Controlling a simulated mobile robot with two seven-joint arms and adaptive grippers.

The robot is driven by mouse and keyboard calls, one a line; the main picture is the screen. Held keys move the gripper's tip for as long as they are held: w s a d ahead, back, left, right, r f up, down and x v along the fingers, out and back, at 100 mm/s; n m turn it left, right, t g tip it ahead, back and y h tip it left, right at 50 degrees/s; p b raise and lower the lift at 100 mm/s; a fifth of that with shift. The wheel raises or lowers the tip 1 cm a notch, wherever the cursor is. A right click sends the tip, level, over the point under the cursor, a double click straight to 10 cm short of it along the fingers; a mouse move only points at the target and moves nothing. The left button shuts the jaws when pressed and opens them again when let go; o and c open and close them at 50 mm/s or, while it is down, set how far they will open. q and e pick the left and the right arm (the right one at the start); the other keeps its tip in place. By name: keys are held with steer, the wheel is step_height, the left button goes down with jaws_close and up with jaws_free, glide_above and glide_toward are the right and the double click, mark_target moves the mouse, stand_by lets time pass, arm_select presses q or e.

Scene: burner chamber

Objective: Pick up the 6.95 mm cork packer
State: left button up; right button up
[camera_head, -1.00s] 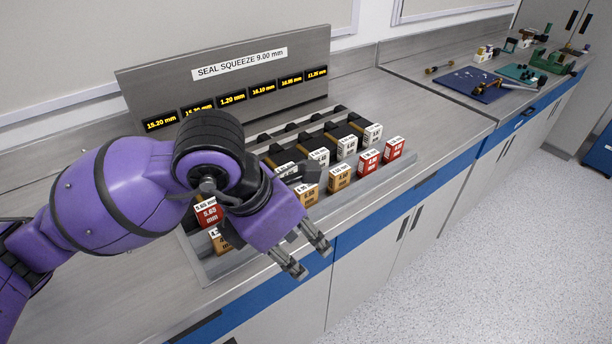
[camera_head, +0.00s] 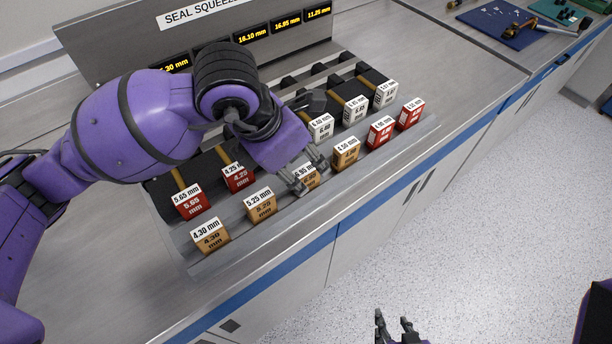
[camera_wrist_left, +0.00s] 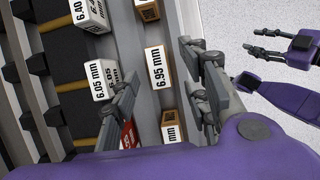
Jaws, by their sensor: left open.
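My right gripper (camera_head: 395,328) is open and empty at the bottom of the head view, away from the bench. It also shows in the left wrist view (camera_wrist_left: 262,42).
Close neighbours in the front row are the 4.50 mm block (camera_head: 345,154) and the 5.25 mm block (camera_head: 261,205). Behind stand white and red blocks, including the 6.05 mm block (camera_wrist_left: 99,80).

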mark_target(306, 180)
arm_select(q)
steer(key=shift+x, duration=1.45)
steer(key=shift+a, duration=0.1)
jaws_close()
steer(key=shift+r, duration=0.1)
